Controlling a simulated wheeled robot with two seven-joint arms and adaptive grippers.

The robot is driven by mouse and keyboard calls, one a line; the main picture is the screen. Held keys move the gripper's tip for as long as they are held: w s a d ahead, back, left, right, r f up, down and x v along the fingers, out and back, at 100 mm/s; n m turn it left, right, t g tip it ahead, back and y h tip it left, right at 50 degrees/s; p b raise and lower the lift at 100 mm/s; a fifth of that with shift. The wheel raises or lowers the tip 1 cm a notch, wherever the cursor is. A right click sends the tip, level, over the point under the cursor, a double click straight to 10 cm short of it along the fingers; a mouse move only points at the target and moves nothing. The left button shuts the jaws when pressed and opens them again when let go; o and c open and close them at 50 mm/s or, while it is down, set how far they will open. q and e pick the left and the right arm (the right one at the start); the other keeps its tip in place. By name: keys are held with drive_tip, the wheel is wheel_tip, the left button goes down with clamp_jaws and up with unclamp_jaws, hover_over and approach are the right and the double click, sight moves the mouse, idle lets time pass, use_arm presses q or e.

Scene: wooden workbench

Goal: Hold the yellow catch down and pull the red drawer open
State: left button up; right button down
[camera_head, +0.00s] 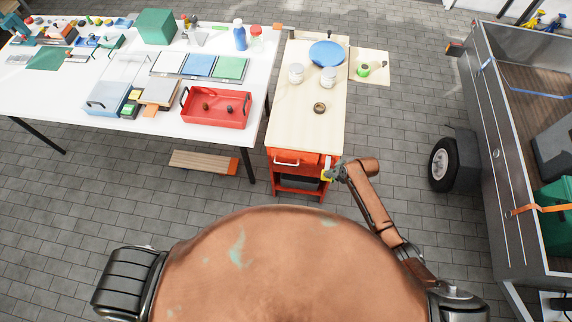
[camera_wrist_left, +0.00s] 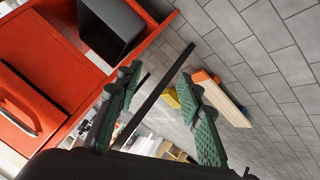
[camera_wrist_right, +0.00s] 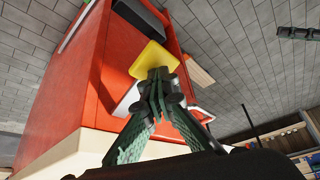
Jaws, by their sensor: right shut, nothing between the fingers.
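The red drawer (camera_head: 307,160) is at the front of the red cabinet under the wooden bench top, with a pale bar handle (camera_head: 287,163). It looks shut. The yellow catch (camera_head: 326,176) is at the right of the drawer front; it also shows as a yellow plate in the right wrist view (camera_wrist_right: 155,58). My right gripper (camera_head: 337,173) is shut and empty, its fingertips (camera_wrist_right: 157,75) at the catch's edge; whether they press it I cannot tell. My left gripper (camera_wrist_left: 160,73) is open and empty beside the red cabinet; it is hidden in the head view.
A white table (camera_head: 60,104) with trays and a red bin (camera_head: 215,122) stands to the left. Planks (camera_head: 204,162) lie on the floor beneath it. A trailer (camera_head: 500,150) stands at right. Jars (camera_head: 296,73) and a blue plate (camera_head: 326,53) sit on the bench top.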

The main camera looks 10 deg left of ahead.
use_arm(q)
drive_tip(key=w+d+r+n+t+y, duration=0.1)
drive_tip(key=w+d+r+n+t, duration=0.45)
drive_tip(key=w+r, duration=0.8)
drive_tip(key=n+g, duration=0.2)
drive_tip(key=n, duration=0.5)
approach(286, 164)
drive_tip(key=w+f, duration=0.1)
drive_tip(key=shift+x, duration=4.4)
drive_tip(key=shift+f, duration=0.1)
clamp_jaws()
